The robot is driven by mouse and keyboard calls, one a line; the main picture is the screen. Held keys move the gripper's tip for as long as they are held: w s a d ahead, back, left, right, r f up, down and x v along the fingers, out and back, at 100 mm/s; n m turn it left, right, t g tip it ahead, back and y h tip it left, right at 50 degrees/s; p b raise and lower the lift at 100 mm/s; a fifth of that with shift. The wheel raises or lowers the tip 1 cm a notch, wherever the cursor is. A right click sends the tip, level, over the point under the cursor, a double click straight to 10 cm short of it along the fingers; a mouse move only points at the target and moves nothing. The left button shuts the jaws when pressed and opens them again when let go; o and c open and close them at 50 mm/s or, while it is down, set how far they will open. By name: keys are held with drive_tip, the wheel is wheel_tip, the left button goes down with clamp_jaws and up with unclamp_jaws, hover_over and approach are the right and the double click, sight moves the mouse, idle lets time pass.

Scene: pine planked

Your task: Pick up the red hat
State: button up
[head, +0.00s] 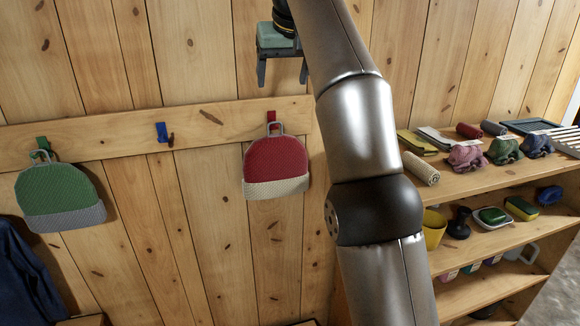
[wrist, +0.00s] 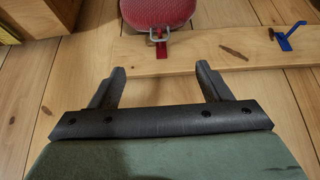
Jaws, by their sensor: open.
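The red hat (head: 275,162) has a cream band and hangs by a grey loop from a red hook (head: 271,118) on a wooden rail. In the wrist view the red hat (wrist: 156,12), its loop and the red hook (wrist: 162,54) show at the top, beyond my fingertips. My gripper (head: 283,84) is above the hat and the rail in the head view, apart from both. Its two dark fingers (wrist: 161,78) are spread with nothing between them. The lower part of the hat is cut off in the wrist view.
A green hat (head: 58,193) hangs from a green hook at the left. A blue hook (head: 162,132) between the hats is empty. Shelves (head: 475,181) with rolled towels, cloths and small items stand at the right. The plank wall around my gripper is clear.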

hover_over(274, 137)
drive_tip(key=s+d, duration=0.1)
drive_tip(key=s, duration=0.1)
wheel_tip(274, 137, down, 10)
drive_tip(key=shift+r+b, duration=0.15)
drive_tip(key=shift+b, duration=0.15)
drive_tip(key=shift+p+x, duration=0.3)
drive_tip(key=shift+x, duration=2.35)
drive_tip(key=shift+s+a, duration=0.1)
drive_tip(key=shift+s, duration=0.1)
drive_tip(key=shift+c, duration=0.3)
drive_tip(key=c, duration=1.5)
